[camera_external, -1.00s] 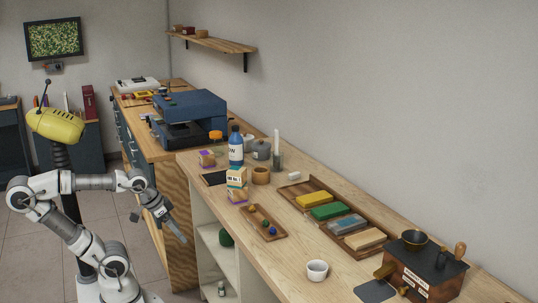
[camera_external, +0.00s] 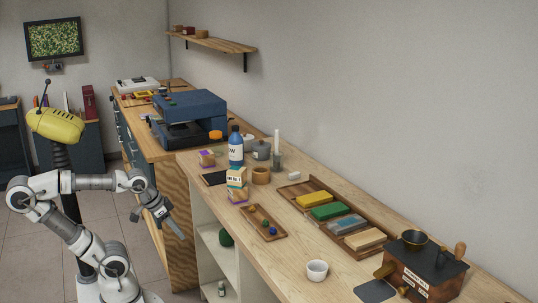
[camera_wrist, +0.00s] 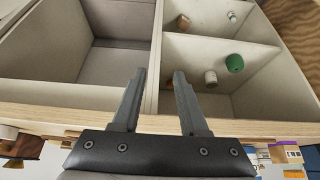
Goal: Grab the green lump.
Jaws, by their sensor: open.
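Several green things show, and I cannot tell which is the lump. A green block (camera_external: 327,211) lies in a wooden tray (camera_external: 374,228) on the bench, between a yellow and a blue-grey block. A small dark green ball (camera_external: 265,223) sits in a smaller wooden tray (camera_external: 250,222). A rounded green object (camera_external: 226,237) stands in the shelf unit under the bench; a green cylinder-like object (camera_wrist: 234,63) shows in a compartment in the wrist view. My gripper (camera_wrist: 160,74) is open and empty, in front of the shelf unit and left of the bench in the external view (camera_external: 180,235).
The bench (camera_external: 292,258) carries a white cup (camera_external: 317,271), a blue bottle (camera_external: 236,146), a carton (camera_external: 237,183) and a dark box-shaped device (camera_external: 425,273). In the wrist view, a divider (camera_wrist: 154,60) separates the compartments, and the wooden edge (camera_wrist: 60,118) runs close to my fingers.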

